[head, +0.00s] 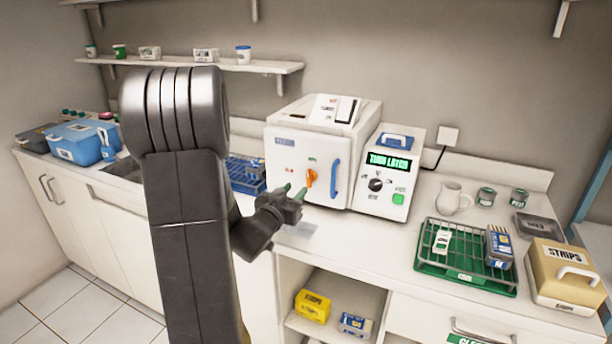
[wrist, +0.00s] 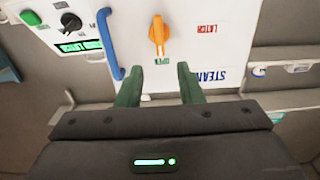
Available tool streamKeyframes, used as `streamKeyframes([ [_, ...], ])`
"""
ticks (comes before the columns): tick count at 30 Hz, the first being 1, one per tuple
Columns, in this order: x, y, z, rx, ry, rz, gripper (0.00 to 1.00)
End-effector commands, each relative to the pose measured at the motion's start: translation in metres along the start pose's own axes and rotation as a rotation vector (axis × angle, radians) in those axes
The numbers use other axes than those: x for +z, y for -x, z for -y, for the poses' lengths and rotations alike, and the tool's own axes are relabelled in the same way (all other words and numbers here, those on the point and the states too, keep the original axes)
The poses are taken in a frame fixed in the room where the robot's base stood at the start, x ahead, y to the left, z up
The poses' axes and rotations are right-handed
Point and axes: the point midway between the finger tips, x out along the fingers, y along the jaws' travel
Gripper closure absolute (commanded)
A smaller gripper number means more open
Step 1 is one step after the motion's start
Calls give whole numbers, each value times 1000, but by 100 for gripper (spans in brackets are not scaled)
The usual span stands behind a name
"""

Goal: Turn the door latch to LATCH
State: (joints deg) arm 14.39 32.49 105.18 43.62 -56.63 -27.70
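The orange door latch (head: 310,178) sits on the front of the white steam sterilizer (head: 283,155). In the wrist view the latch (wrist: 159,34) stands vertical, in line with the green OPEN label (wrist: 162,62). The red LATCH label (wrist: 207,29) lies off to its right there, and to the latch's left in the head view. The door looks closed. My gripper (head: 292,190) is in front of the door, just short of the latch. Its green fingers (wrist: 159,76) are spread apart with nothing between them.
A blue door handle (head: 335,179) stands right of the latch. The control panel (head: 388,182) beside it has a black dial, a green button and a display reading TURN LATCH. A blue rack (head: 245,172) stands left of the sterilizer. A green tray (head: 466,272) stands on the counter at right.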

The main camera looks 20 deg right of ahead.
Motion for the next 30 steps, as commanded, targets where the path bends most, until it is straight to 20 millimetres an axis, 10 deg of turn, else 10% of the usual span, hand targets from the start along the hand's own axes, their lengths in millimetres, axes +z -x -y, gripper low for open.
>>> streamKeyframes([
  [12, -1, -76, 0, 0, 0, 1, 66],
  [25, 0, -88, 0, -1, 0, 0, 66],
  [30, 0, -87, 0, -1, 0, 0, 96],
])
